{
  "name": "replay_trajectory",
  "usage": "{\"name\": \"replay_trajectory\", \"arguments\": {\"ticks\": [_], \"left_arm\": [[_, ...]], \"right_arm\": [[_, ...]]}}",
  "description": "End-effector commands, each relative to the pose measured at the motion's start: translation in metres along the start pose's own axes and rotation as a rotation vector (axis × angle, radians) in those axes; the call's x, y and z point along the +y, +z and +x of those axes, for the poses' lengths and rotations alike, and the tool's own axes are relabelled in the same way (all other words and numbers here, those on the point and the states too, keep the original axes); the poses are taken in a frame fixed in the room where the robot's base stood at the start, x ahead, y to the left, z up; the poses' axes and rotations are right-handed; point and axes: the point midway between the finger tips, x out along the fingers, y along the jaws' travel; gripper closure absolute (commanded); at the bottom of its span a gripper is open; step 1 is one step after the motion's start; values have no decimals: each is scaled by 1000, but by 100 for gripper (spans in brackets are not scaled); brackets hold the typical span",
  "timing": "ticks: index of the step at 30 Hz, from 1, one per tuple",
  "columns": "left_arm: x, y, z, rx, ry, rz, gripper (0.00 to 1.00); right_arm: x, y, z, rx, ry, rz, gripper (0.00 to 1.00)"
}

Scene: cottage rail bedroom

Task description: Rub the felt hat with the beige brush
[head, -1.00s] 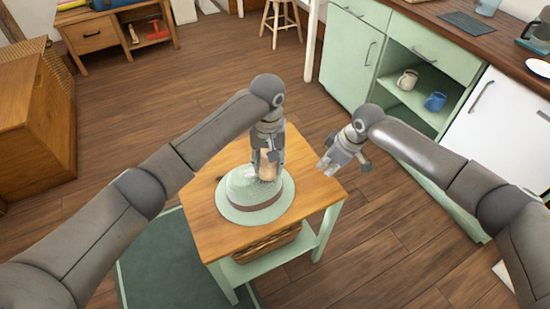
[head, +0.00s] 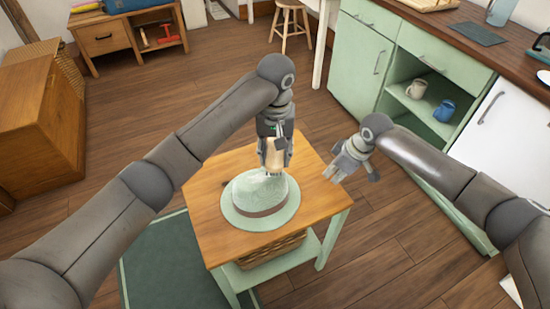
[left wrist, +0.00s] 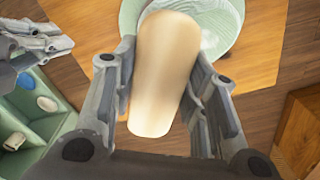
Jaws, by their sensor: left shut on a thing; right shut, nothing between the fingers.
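The pale green felt hat (head: 262,200) with a darker band sits on a small wooden-topped table (head: 212,185). My left gripper (head: 275,160) is over the hat's crown, shut on the beige brush (head: 274,153). In the left wrist view the brush (left wrist: 160,75) stands between both fingers, with the hat (left wrist: 215,22) beyond its far end. The brush end is at the top of the crown; the fingers and brush hide whether it touches. My right gripper (head: 334,170) is shut and empty, off the table's right edge.
A basket (head: 265,253) is on the table's lower shelf. A wooden chest (head: 40,125) is at the left. Floor between is clear.

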Motion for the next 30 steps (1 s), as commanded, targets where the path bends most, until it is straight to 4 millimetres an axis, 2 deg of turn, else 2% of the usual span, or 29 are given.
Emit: {"name": "replay_trajectory", "arguments": {"ticks": [11, 30], "left_arm": [[0, 0, -4, 1, 0, 1, 79], [0, 0, -54, 1, 0, 1, 79]], "right_arm": [[0, -1, -2, 0, 0, 0, 100], [0, -14, -44, 0, 0, -1, 100]]}}
